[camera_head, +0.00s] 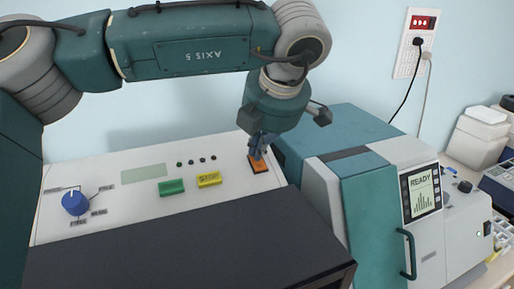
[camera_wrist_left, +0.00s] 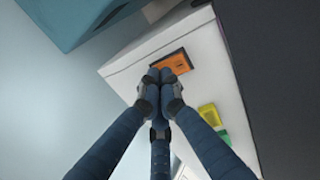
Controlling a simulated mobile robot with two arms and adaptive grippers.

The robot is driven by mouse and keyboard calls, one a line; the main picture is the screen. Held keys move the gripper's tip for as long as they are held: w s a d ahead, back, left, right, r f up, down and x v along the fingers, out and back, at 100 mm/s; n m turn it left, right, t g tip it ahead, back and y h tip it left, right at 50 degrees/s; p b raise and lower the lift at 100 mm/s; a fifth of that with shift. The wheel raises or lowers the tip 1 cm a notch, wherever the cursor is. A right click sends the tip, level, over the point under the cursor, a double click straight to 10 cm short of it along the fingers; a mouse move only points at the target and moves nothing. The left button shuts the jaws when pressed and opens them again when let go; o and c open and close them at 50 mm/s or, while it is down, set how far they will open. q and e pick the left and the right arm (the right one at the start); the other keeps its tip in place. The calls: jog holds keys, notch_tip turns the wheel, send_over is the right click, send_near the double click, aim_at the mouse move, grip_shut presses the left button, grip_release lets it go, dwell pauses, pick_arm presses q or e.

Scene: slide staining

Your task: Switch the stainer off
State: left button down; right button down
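The stainer's white control panel (camera_head: 125,205) fills the lower left of the head view. An orange rocker-like switch (camera_head: 260,168) sits at its right end. The switch also shows in the left wrist view (camera_wrist_left: 175,61). My left gripper (camera_head: 257,156) points down at the switch, with its fingertips together and nothing between them. In the left wrist view the fingertips (camera_wrist_left: 165,75) overlap the near edge of the switch. They are at or just above it; I cannot tell whether they press it. The switch's position is partly hidden. My right gripper is out of view.
The panel also has a green button (camera_head: 171,188), a yellow stop button (camera_head: 209,180), a blue knob (camera_head: 75,202) and a blank display (camera_head: 143,172). A teal and white machine (camera_head: 375,205) reading READY stands close on the right. A wall socket (camera_head: 414,45) is behind.

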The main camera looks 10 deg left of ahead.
pick_arm(q)
jog(key=shift+s+d, duration=0.25)
jog(key=shift+s, duration=0.05)
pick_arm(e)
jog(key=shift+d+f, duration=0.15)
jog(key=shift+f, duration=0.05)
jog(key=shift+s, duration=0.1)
pick_arm(q)
jog(key=shift+r, duration=0.15)
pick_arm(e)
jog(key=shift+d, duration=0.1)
